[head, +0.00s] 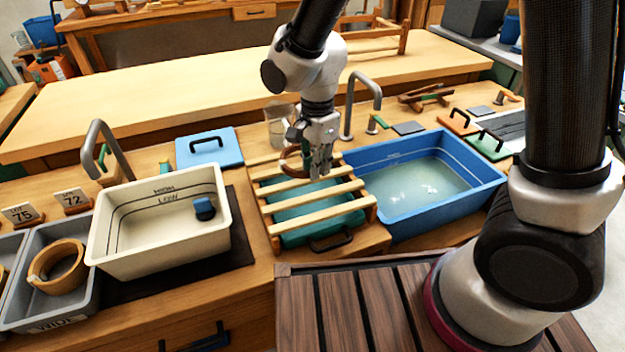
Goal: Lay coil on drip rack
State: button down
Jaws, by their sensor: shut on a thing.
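My gripper (320,172) points down over the back part of the drip rack and is shut on a brown coil (291,158). The coil shows as a curved band at the left of the fingers; the rest is hidden behind them. I cannot tell whether the coil touches the slats. The drip rack (313,205) has pale wooden slats over a green tray (300,238) with a black handle. It stands between the cream basin and the blue basin.
A cream basin (104,238) holds water and a small blue object (204,208). A blue basin (490,182) with water stands right of the rack. A grey bin (30,312) at left holds a tan coil (58,266). Taps (366,92) and a glass jar (279,125) stand behind.

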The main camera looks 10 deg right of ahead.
jog(key=shift+f, duration=2.5)
jog(key=shift+f, duration=0.1)
jog(key=c, duration=1.4)
grip_release()
jog(key=shift+c, duration=0.2)
notch_tip(320, 180, up, 11)
jog(key=shift+r, duration=0.1)
jog(key=shift+d+r, duration=0.1)
jog(key=shift+r, duration=0.5)
